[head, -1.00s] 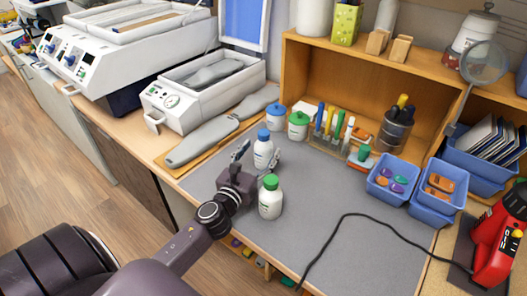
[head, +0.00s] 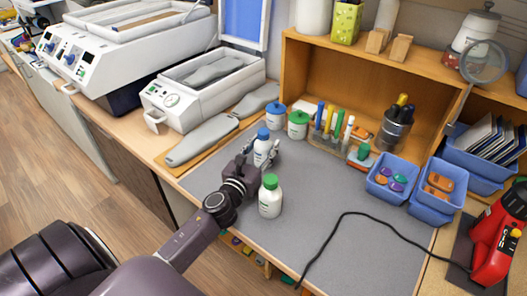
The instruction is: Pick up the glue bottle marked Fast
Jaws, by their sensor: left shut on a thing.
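A white bottle with a blue cap (head: 262,146) stands upright on the grey mat near its left edge. My left gripper (head: 259,154) is shut on this bottle, with a finger on either side of its body. A second white bottle with a green cap (head: 270,200) stands upright on the mat just in front, to the right of the gripper and apart from it. The labels on both bottles are too small to read, so I cannot tell which is marked Fast. My right gripper is not in view.
Blue-lidded (head: 276,116) and green-lidded (head: 298,125) jars stand behind the bottles. Blue bins (head: 392,189) sit to the right. A black cable (head: 345,219) crosses the grey mat (head: 310,200), whose middle is clear. Grey insole forms (head: 203,141) lie to the left.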

